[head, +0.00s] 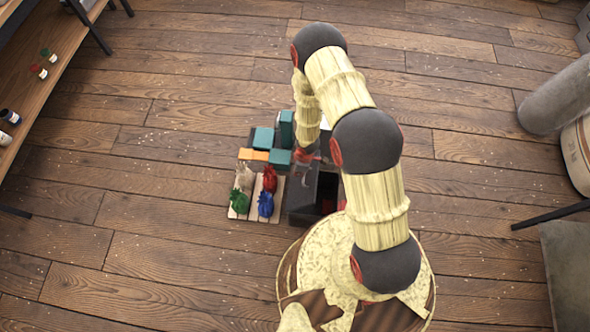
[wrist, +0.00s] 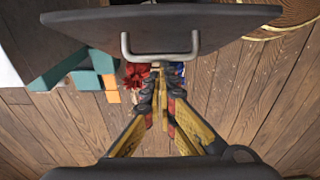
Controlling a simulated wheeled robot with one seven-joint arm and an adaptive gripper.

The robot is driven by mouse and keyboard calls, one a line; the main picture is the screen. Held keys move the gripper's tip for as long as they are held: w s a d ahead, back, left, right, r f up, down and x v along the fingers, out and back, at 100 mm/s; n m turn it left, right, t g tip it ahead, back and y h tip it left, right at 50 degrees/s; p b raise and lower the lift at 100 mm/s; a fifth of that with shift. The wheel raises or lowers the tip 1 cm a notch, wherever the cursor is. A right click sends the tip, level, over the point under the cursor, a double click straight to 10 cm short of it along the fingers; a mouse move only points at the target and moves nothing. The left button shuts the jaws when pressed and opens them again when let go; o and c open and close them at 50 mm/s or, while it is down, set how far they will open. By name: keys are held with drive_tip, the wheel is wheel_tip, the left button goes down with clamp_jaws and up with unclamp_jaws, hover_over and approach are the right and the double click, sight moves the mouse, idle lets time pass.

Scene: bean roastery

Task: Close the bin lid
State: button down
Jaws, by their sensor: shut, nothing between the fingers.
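The bin (head: 300,205) is a dark box on the floor in the head view, partly hidden by my arm. Its top looks open, with something red inside. In the wrist view, the lid (wrist: 100,25) is a broad dark panel across the top of the picture. It carries a pale metal handle (wrist: 160,55). My gripper (wrist: 160,80) is shut and empty, with its fingertips just below the handle in the picture; I cannot tell whether they touch the lid. In the head view, my gripper (head: 306,158) is over the far side of the bin.
Left of the bin, a pallet (head: 254,212) holds green, pale, red (head: 269,178) and blue (head: 265,204) sacks. Teal boxes (head: 263,138) and orange blocks (head: 253,155) stand behind it. A wooden shelf (head: 45,75) is at far left. Open floor lies between.

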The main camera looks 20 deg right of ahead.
drive_tip(key=shift+s+d+f+y+p, duration=0.1)
drive_tip(key=shift+s+d+y+p, duration=0.15)
drive_tip(key=shift+d+p, duration=0.2)
drive_tip(key=shift+s+d+f+y+p, duration=0.1)
drive_tip(key=shift+s+d+y+p, duration=0.15)
drive_tip(key=shift+d, duration=0.25)
drive_tip(key=s+d+f+t+y+b, duration=0.1)
drive_tip(key=s+d+f+y+b, duration=0.1)
drive_tip(key=d+f+b, duration=0.3)
drive_tip(key=s+d+f+t+y+b, duration=0.1)
drive_tip(key=s+d+f+y+b, duration=0.2)
drive_tip(key=d+f, duration=0.6)
drive_tip(key=shift+s+t+y+b, duration=0.35)
drive_tip(key=shift+y+b, duration=0.25)
drive_tip(key=shift+b, duration=0.5)
